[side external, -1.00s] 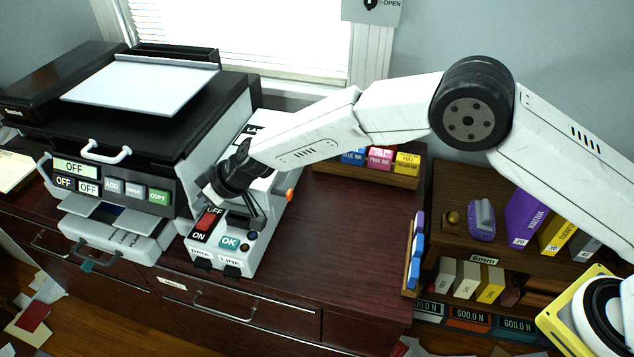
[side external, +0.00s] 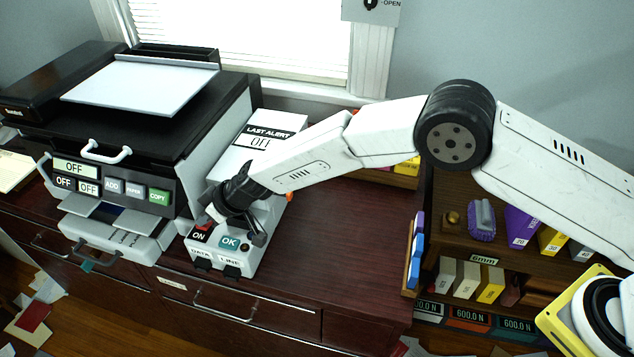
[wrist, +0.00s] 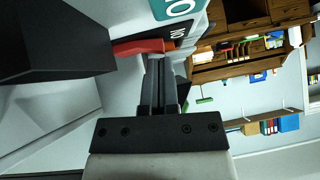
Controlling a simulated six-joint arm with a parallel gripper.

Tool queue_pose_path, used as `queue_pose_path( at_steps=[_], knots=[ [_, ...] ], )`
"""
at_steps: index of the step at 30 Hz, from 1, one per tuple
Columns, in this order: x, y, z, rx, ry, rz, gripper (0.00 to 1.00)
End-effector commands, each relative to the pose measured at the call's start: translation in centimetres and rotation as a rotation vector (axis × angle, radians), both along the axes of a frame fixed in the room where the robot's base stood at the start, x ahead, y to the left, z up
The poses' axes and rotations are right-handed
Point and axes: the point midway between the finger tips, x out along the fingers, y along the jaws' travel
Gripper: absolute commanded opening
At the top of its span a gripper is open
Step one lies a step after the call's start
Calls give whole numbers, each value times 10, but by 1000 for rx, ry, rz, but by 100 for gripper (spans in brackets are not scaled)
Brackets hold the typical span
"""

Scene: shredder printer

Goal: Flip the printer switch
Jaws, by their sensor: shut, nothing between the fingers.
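The white switch box (side external: 218,255) stands on the dark cabinet, right of the printer (side external: 120,150). Its red switch (side external: 203,222) shows only in part behind my gripper (side external: 240,216), just above the ON label; the OFF label is hidden. In the wrist view, my gripper (wrist: 160,62) is shut and empty, its tips at the edge of the red switch (wrist: 138,46). I cannot tell whether they touch it, or which way the switch is set. The printer's panel reads OFF (side external: 75,168).
A sloped panel reading LAST ALERT OFF (side external: 262,143) rises behind. An orange knob (side external: 289,196) is on the box's right side. The cabinet top (side external: 340,235) to the right is clear.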

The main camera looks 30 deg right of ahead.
Motion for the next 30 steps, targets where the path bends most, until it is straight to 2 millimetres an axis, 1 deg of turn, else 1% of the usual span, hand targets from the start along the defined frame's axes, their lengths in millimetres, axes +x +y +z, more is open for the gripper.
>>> queue_pose_path(
  at_steps=[4, 14, 30],
  knots=[
    [-3, 2, -6, -42, -39, 2, 0],
    [-1, 0, -5, -39, -35, 0, 0],
    [9, -9, 0, -38, -35, 0, 0]
  ],
)
